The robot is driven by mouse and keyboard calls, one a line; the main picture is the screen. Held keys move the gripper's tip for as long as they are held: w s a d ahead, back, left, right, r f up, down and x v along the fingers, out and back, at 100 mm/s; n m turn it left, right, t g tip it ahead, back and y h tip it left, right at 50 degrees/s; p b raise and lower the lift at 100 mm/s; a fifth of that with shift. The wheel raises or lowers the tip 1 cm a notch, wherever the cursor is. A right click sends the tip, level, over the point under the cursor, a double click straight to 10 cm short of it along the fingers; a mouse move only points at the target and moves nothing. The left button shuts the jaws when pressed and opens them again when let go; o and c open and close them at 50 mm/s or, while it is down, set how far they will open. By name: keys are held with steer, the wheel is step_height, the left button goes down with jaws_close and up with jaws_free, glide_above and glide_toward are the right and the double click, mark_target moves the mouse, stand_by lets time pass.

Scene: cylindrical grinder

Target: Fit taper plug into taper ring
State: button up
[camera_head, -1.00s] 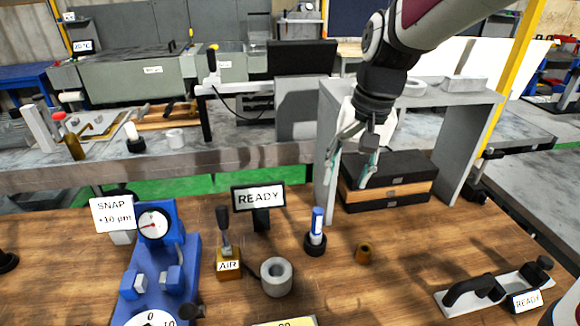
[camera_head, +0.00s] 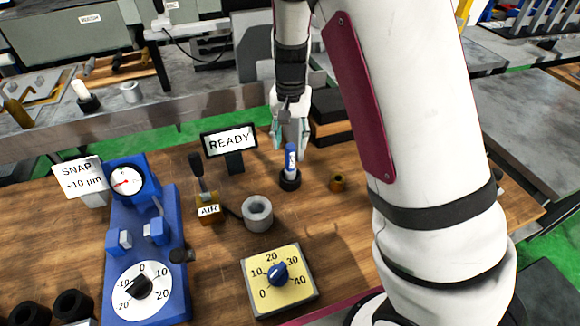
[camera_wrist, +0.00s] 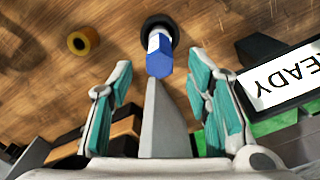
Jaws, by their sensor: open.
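A plug with a blue top and pale body (camera_head: 291,160) stands upright in a black round base (camera_head: 290,181) on the wooden bench. In the wrist view its blue end (camera_wrist: 160,62) points toward me, in line with the gap between my fingers. A thick grey ring (camera_head: 257,211) lies left of it, and a small brass-coloured ring (camera_head: 337,184) lies to its right. I cannot tell which ring is the taper ring. My gripper (camera_head: 290,138) is open and empty, with teal-padded fingers (camera_wrist: 165,95) above and around the line of the plug; contact is not visible.
A READY sign (camera_head: 229,144) and an AIR lever (camera_head: 203,190) stand left of the plug. A blue gauge fixture (camera_head: 143,240) is farther left, and a yellow dial box (camera_head: 277,278) is in front. Dark stacked boxes (camera_head: 330,105) stand behind. Bare wood surrounds the brass ring.

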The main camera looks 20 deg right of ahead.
mark_target(290, 156)
steer(key=shift+s+f, duration=0.2)
steer(key=shift+f, duration=2.85)
steer(key=shift+a, duration=0.1)
jaws_close()
